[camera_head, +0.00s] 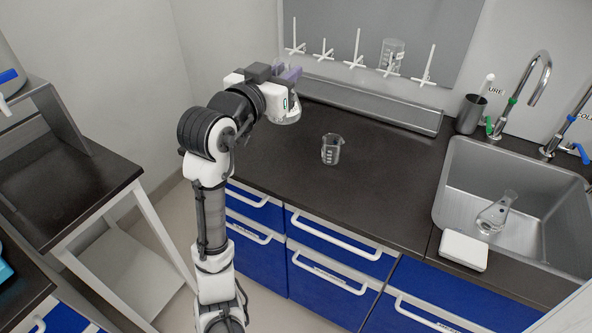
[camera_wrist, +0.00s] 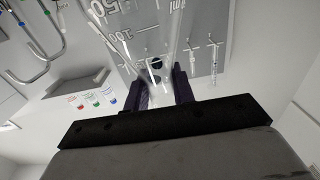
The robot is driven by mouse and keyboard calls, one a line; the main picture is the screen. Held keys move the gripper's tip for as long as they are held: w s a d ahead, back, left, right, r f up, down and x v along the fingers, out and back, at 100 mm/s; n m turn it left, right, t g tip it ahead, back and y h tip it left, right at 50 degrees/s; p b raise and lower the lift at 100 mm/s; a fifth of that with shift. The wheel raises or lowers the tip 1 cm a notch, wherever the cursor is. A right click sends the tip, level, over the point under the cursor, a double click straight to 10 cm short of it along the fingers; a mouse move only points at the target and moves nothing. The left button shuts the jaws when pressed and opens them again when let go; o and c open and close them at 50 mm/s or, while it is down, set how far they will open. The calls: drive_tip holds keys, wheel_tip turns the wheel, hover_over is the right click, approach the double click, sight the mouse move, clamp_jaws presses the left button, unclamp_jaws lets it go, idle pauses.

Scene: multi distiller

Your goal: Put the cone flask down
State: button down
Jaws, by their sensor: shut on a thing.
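My gripper (camera_head: 289,74) is at the back left of the dark counter (camera_head: 265,165). It is shut on a clear glass cone flask (camera_head: 287,112), whose lower part shows below the fingers, above the counter. In the wrist view, the dark fingers of my gripper (camera_wrist: 161,88) close on the narrow part of the cone flask (camera_wrist: 140,28). Its wider graduated body runs to the top edge there. The gap between flask base and counter is hard to judge. Another cone flask (camera_head: 494,213) lies tilted in the sink.
A small beaker (camera_head: 331,150) stands mid-counter, right of my gripper. A grey ledge (camera_head: 370,103) runs along the back below a peg rack (camera_head: 357,55) with a hanging beaker (camera_head: 392,54). The sink (camera_head: 455,190) and a white box (camera_head: 463,250) are at the right. The front-left counter is clear.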

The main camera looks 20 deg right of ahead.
drive_tip(key=shift+w+d, duration=0.1)
drive_tip(key=shift+d, duration=0.05)
drive_tip(key=shift+d+t, duration=0.15)
drive_tip(key=shift+t, duration=0.15)
drive_tip(key=shift+f+n+y+b, duration=0.15)
drive_tip(key=shift+n+y+b, duration=0.15)
drive_tip(key=shift+n+y, duration=0.15)
wheel_tip(320, 180, down, 20)
drive_tip(key=shift+r+p, duration=0.25)
drive_tip(key=shift+p, duration=0.15)
drive_tip(key=shift+f, duration=0.2)
drive_tip(key=c, duration=1.2)
unclamp_jaws()
drive_tip(key=shift+o, duration=0.2)
drive_tip(key=shift+r, duration=0.1)
